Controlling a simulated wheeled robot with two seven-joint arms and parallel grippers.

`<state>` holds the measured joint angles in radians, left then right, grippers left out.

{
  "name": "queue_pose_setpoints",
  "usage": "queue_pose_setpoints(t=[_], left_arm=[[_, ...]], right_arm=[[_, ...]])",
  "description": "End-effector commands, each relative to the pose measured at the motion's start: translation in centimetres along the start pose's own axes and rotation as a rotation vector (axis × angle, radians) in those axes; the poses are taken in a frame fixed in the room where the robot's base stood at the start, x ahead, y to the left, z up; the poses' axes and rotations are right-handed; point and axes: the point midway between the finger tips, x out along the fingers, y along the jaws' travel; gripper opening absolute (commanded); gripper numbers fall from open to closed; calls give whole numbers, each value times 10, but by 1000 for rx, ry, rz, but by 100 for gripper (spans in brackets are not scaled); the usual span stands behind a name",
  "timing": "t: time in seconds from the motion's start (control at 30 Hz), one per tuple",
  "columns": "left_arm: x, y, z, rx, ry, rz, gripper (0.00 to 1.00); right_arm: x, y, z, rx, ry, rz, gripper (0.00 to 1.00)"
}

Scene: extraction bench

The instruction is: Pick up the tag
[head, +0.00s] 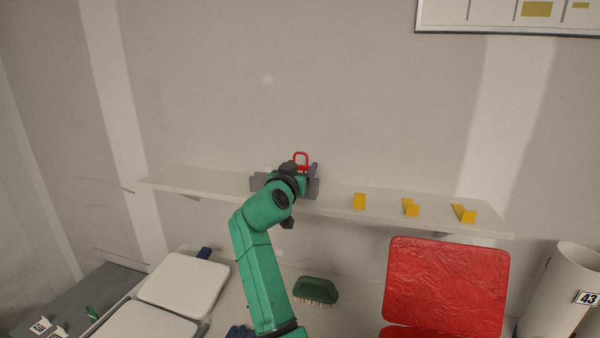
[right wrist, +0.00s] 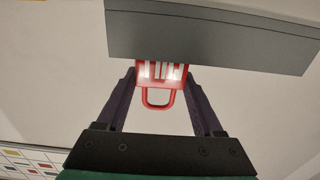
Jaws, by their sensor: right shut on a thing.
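The tag (head: 301,154) is small and red with a loop handle. It shows at the shelf in the head view, partly hidden by my arm. In the right wrist view the tag (right wrist: 158,97) has white marks on its body and its loop points toward my palm. My right gripper (right wrist: 160,76) is shut on the tag, one dark finger on each side. A grey block (head: 258,184) on the shelf is beside the gripper; it also shows in the wrist view (right wrist: 210,38), where the tag's far end meets its edge. I cannot tell whether they touch. My left gripper is out of view.
The white wall shelf (head: 335,206) carries several yellow brackets (head: 359,201) to the right. Below are a green brush (head: 316,290), a red sheet-like panel (head: 447,285), white pads (head: 184,284) and a white cylinder (head: 570,285) labelled 43. The shelf's left part is clear.

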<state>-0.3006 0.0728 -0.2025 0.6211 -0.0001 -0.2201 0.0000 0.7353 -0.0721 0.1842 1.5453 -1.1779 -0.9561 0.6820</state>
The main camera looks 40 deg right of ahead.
Motion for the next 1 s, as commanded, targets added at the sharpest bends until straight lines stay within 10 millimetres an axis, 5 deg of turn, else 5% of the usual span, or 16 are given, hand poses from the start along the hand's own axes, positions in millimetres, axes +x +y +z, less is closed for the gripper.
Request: queue_pose_setpoints(t=[0.17, 0.6, 1.0], left_arm=[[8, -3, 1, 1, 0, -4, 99], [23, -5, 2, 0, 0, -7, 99], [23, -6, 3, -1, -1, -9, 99]], right_arm=[[0, 1, -33, 8, 9, 0, 7], [-1, 1, -178, 1, 6, -1, 7], [-1, 1, -195, 1, 5, 0, 7]])
